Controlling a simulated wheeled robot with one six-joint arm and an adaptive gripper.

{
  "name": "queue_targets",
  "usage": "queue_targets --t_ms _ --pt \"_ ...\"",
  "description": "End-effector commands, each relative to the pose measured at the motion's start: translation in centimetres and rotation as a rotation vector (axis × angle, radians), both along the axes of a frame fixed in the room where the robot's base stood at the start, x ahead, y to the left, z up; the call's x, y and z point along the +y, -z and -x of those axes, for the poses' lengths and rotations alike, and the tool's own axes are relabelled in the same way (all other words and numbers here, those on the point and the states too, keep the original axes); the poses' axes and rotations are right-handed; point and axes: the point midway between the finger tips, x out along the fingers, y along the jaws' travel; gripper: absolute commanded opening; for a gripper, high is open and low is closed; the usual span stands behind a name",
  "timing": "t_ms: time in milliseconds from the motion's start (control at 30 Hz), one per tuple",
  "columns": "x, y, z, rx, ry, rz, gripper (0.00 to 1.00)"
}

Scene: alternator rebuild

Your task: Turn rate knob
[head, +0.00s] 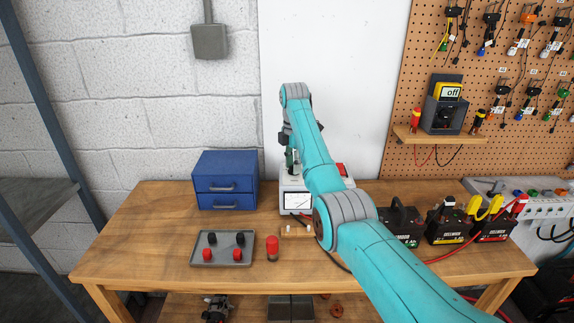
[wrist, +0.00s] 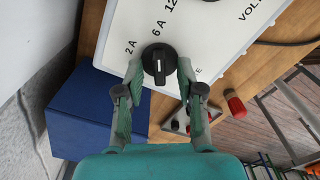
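The rate knob (wrist: 158,64) is a round black dial with a raised grip bar and a pale mark, on the white panel of the charger (wrist: 215,35). Labels 2 A, 6 A and a partly cut-off 12 are printed around it. My gripper (wrist: 159,70) is open, with one fingertip on each side of the knob. The right fingertip is very close to the knob; I cannot tell if it touches. In the head view the charger (head: 297,201) stands at the back of the bench with a meter on its front, and my arm hides its knob.
A blue drawer box (head: 225,180) stands left of the charger. In front lie a grey tray (head: 222,256) with red and black caps and a red-topped piece (head: 272,247). Several black batteries (head: 449,229) stand to the right. The bench's left front is clear.

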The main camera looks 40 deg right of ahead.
Motion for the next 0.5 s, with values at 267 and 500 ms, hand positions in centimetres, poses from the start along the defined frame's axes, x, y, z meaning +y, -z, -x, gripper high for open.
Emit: queue_targets --t_ms 267,500 --pt "-0.10 0.13 0.03 -0.001 0.000 0.000 0.38" --pt "-0.08 0.12 0.02 -0.001 -0.001 0.000 0.00"
